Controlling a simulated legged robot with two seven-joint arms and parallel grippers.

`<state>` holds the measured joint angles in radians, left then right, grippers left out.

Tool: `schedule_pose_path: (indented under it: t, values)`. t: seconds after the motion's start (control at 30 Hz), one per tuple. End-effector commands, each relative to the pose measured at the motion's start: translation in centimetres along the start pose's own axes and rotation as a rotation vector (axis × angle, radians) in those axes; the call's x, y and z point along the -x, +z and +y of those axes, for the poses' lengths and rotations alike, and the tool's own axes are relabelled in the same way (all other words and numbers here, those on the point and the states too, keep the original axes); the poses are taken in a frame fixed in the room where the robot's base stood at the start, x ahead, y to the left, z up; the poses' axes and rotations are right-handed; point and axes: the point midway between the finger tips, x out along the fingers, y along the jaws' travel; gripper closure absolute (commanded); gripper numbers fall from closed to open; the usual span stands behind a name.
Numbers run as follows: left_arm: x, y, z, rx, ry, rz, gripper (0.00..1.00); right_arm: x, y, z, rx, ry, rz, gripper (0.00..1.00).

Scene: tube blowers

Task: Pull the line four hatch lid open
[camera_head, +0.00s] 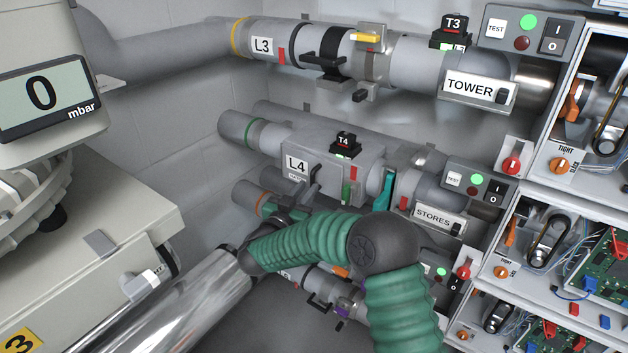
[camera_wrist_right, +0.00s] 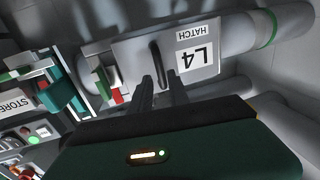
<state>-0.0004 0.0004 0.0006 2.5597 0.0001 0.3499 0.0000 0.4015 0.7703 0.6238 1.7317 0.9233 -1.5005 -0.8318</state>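The line four hatch lid (camera_wrist_right: 128,50) is a grey plate marked L4 HATCH, upside down in the right wrist view. It lies against its pipe and looks shut. In the head view the lid (camera_head: 298,150) is at the centre left. Its dark bar handle (camera_wrist_right: 155,58) stands out from the plate. My right gripper (camera_wrist_right: 160,80) is open, with its two dark fingers at either side of the handle's near end. I cannot tell whether they touch it. In the head view my green right arm partly hides this gripper. My left gripper is not in view.
The L3 pipe (camera_head: 300,45) runs above. A STORES switch panel (camera_head: 470,184) is to the right. A gauge (camera_head: 45,95) reading 0 mbar stands at the left.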

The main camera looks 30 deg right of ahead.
Motion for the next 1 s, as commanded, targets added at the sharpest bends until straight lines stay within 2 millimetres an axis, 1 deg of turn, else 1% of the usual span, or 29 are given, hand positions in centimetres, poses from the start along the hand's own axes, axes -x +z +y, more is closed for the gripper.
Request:
schedule_pose_path:
  t: [0.03,0.1,0.2,0.3,0.4,0.6,0.77,1.0]
  values:
    - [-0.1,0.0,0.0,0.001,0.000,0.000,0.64,-1.1,0.0,0.1,-0.003,0.003,0.001,0.78]
    - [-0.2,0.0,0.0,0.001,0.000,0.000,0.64,-2.6,-0.1,0.0,-0.002,0.002,0.002,0.78]
    - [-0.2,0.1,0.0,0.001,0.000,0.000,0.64,-4.3,-0.1,0.0,-0.002,0.001,0.001,0.78]
    - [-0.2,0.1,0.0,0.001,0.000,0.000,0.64,-5.5,0.0,0.1,-0.002,0.000,0.000,0.78]
    - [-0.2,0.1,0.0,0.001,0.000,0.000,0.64,-5.9,0.0,0.1,-0.002,0.000,0.000,0.78]
    - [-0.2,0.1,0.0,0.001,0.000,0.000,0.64,-5.9,-0.1,0.1,-0.002,-0.001,0.001,0.78]
    - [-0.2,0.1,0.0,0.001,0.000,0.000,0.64,-5.9,-0.1,0.1,-0.002,0.000,0.001,1.00]
    - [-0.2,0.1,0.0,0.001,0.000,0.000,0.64,-5.8,-0.1,0.1,-0.002,-0.001,0.002,1.00]
